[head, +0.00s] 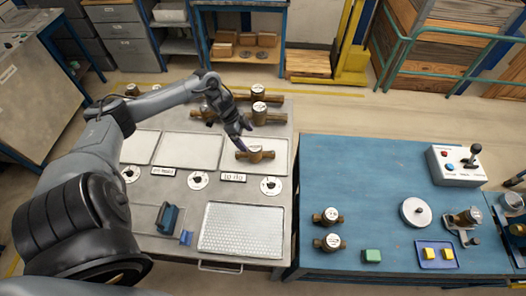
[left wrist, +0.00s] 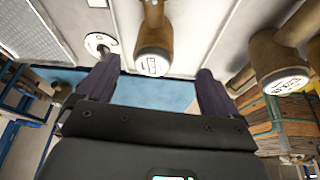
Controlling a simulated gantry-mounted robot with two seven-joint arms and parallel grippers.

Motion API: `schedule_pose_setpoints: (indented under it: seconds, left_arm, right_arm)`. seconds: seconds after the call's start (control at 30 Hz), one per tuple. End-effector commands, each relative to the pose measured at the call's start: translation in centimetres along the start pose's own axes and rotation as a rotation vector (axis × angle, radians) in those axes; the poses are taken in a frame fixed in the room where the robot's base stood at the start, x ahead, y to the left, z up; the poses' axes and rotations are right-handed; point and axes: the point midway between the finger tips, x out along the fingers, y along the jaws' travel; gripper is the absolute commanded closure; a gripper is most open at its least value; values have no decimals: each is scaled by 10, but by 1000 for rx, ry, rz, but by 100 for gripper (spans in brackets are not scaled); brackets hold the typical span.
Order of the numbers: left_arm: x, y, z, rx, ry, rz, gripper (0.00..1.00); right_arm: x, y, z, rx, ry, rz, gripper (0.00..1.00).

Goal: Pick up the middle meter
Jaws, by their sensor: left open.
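A brass meter with a white round face (head: 255,155) lies on the right one of three pale panels on the grey bench. My left gripper (head: 244,136) is open just above and beside this meter, pointing down. In the left wrist view, a meter (left wrist: 153,58) shows between the two spread fingers (left wrist: 155,78), with no visible contact. Another brass meter (left wrist: 280,78) shows at the right of that view. More brass meters stand along the back of the bench, one of them at the right (head: 259,110); my arm and hand partly cover others. My right gripper is not in view.
The middle panel (head: 192,147) is bare. Round dials (head: 271,185) and a perforated tray (head: 241,229) lie nearer the front. The blue table (head: 390,170) at the right holds two small meters (head: 328,216), a control box (head: 459,164) and other parts.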

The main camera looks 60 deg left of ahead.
Motion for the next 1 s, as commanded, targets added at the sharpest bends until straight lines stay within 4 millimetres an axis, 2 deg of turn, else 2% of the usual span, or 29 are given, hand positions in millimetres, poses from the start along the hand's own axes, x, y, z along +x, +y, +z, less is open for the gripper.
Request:
schedule_pose_setpoints:
  seconds: [0.2,0.53,0.8,1.0]
  left_arm:
    - [30,0,-1,-2,1,1,6]
    - [52,2,-2,1,0,1,6]
    - [86,5,-4,0,0,1,6]
    - [98,5,-4,2,-1,-1,6]
  right_arm:
    - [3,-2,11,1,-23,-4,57]
    - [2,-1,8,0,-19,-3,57]
    - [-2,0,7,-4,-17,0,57]
    - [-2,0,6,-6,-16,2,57]
